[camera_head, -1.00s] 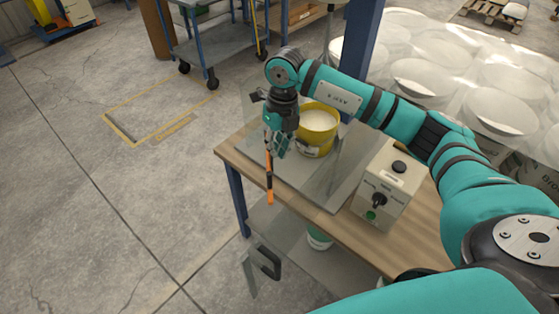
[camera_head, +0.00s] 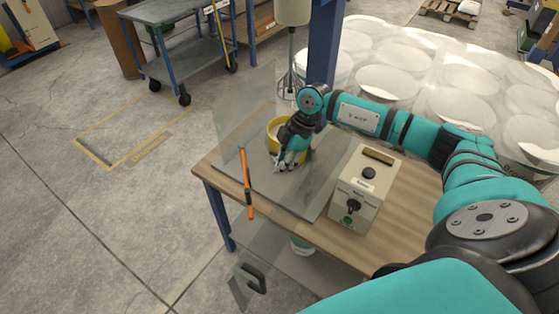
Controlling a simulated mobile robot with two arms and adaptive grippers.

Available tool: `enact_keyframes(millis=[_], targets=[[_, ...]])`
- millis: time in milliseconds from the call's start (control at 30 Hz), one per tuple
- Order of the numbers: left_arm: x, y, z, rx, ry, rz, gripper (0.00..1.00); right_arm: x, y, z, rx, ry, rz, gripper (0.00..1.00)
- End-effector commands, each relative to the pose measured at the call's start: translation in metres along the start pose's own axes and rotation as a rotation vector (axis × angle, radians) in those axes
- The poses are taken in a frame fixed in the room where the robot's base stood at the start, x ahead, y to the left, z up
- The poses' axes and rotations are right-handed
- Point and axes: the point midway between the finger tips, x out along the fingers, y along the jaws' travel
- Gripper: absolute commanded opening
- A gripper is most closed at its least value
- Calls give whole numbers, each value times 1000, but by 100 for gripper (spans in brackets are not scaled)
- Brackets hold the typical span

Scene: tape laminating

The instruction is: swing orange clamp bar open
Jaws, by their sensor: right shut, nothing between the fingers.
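The orange clamp bar (camera_head: 246,183) stands as a narrow, nearly upright strip at the table's left front, beside a clear panel (camera_head: 232,128). My right gripper (camera_head: 284,165) is shut and empty, to the right of the bar and apart from it. It is at the yellow bowl (camera_head: 272,134) and hides much of it; whether it touches the bowl I cannot tell. My left gripper is out of view.
A beige control box (camera_head: 362,195) with black knobs stands right of the bowl on the wooden table (camera_head: 405,200). A mixer whisk (camera_head: 291,80) hangs behind my gripper. A black handle (camera_head: 253,278) is below the table's front edge. A grey cart (camera_head: 175,48) stands behind on the left.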

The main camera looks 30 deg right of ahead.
Motion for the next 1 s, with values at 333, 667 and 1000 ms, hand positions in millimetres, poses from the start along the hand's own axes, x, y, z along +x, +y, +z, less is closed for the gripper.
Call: enact_keyframes(millis=[333,667,1000], targets=[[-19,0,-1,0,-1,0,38,66,0,-10,-6,3,-2,0],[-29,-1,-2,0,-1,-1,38,79,-1,-37,-4,0,-1,0],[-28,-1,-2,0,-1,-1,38,80,-1,-37,-3,-1,-1,0]])
